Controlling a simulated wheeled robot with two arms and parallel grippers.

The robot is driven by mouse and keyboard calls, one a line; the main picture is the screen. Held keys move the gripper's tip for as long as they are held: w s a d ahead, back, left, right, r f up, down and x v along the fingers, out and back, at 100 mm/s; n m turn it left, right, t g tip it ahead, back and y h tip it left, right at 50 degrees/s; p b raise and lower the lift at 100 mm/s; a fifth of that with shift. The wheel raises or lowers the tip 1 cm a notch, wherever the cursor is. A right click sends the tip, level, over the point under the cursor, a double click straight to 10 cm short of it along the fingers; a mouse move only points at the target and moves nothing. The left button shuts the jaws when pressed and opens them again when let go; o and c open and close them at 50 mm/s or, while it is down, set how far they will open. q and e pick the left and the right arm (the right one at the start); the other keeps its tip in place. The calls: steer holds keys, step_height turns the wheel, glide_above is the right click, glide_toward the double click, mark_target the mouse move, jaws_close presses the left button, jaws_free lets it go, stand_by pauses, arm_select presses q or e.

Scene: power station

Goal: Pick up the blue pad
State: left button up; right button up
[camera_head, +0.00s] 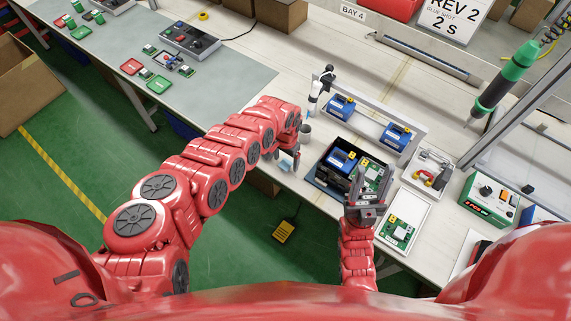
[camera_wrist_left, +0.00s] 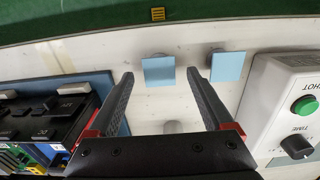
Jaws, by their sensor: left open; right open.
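Two light blue square pads show in the left wrist view: one pad (camera_wrist_left: 158,70) straight ahead, the other (camera_wrist_left: 228,66) to its right. Each covers part of a grey round piece by the white bench edge. My left gripper (camera_wrist_left: 160,75) is open, its fingertips on either side of the first pad in the picture; I cannot tell whether they touch it. The second pad lies outside the right finger. In the head view my left arm hides most of this spot. My right gripper (camera_head: 367,196) is open beside a green circuit board (camera_head: 376,176).
A white control box (camera_wrist_left: 285,105) with a green button and knob stands close on the right in the left wrist view. A blue tray (camera_wrist_left: 115,118) with black modules is on the left. In the head view, a white tray (camera_head: 424,219) lies right of my right gripper.

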arm_select(q)
steer(key=shift+c, duration=0.3)
jaws_close()
stand_by(0.3)
